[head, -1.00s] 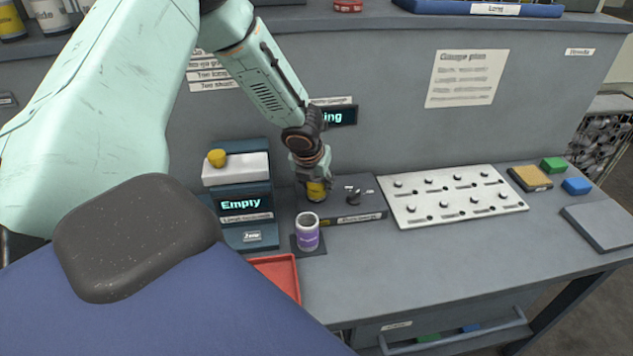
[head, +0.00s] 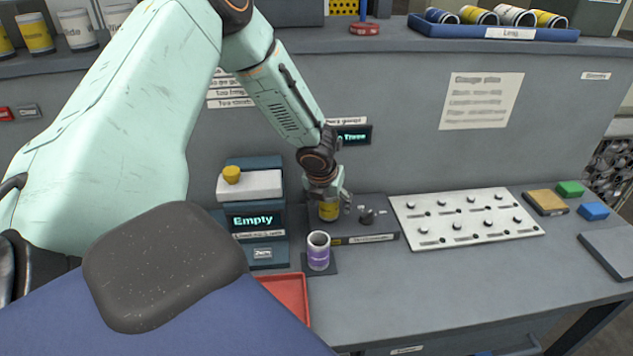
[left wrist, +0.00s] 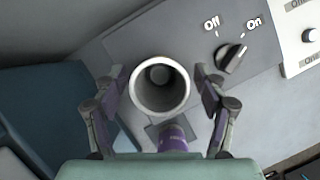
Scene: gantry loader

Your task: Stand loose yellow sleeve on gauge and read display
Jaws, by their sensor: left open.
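The yellow sleeve (head: 329,211) stands upright on the dark grey gauge box (head: 375,228) with an Off/On knob (head: 367,215). In the left wrist view its open round top (left wrist: 160,86) shows from above. My left gripper (head: 329,197) is open around the sleeve. One finger is on each side, with a gap between finger and sleeve in the wrist view. The gauge display (head: 352,135) behind is partly hidden by my arm; the visible text seems to read "Three". The knob (left wrist: 232,58) points up and right, toward On. My right gripper is not in view.
A purple and white sleeve (head: 318,251) stands on a dark pad in front of the gauge. A device (head: 253,220) to its left shows "Empty". A red tray (head: 292,292) is at the front, a white peg board (head: 468,218) to the right. The right bench front is clear.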

